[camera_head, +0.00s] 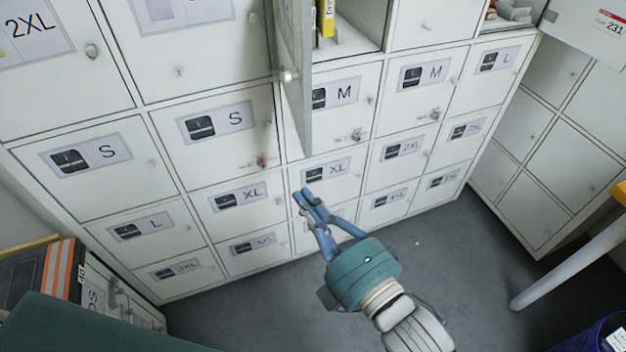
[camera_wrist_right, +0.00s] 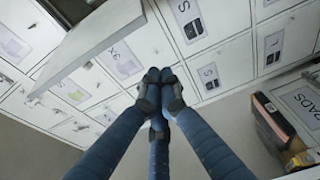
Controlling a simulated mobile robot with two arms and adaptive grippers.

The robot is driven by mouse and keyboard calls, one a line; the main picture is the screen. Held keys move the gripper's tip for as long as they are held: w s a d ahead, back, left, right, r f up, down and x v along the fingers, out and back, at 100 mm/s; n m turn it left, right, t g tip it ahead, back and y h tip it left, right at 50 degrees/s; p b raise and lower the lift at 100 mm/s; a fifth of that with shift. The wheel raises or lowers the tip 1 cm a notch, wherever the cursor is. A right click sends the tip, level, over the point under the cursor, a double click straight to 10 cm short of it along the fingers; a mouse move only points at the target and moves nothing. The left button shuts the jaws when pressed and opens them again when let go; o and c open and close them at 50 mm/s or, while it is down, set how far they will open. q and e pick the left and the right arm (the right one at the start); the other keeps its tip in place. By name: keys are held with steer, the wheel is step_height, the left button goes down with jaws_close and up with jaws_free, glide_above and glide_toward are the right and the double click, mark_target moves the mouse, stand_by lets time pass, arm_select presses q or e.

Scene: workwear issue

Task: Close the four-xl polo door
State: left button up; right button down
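A white door (camera_head: 293,75) stands swung open at the top middle of the head view, seen nearly edge-on, with a round knob on its left side. Its label is not visible, so I cannot tell its size from it. Behind it is an open compartment (camera_head: 350,42) with yellow items. The open door also shows as a pale slab in the right wrist view (camera_wrist_right: 88,42). My right gripper (camera_head: 306,195) is below the door's lower edge, in front of the XL door. Its fingertips are together and empty in the right wrist view (camera_wrist_right: 160,78). My left gripper is not in view.
Closed, labelled locker doors (camera_head: 230,125) with small knobs surround the opening. Another door (camera_head: 592,28) stands open at the top right. A white table leg (camera_head: 555,268) and a blue bin (camera_head: 597,335) are at the right. Grey floor (camera_head: 455,270) is clear between.

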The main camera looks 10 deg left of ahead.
steer(key=p+x, duration=0.3)
steer(key=x, duration=0.7)
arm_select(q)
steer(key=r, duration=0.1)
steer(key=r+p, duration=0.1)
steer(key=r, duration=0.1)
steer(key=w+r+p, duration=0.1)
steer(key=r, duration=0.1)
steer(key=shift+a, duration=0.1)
arm_select(e)
steer(key=w+d, duration=0.2)
steer(key=d, duration=0.1)
steer(key=shift+w+d, duration=0.1)
steer(key=shift+d, duration=0.05)
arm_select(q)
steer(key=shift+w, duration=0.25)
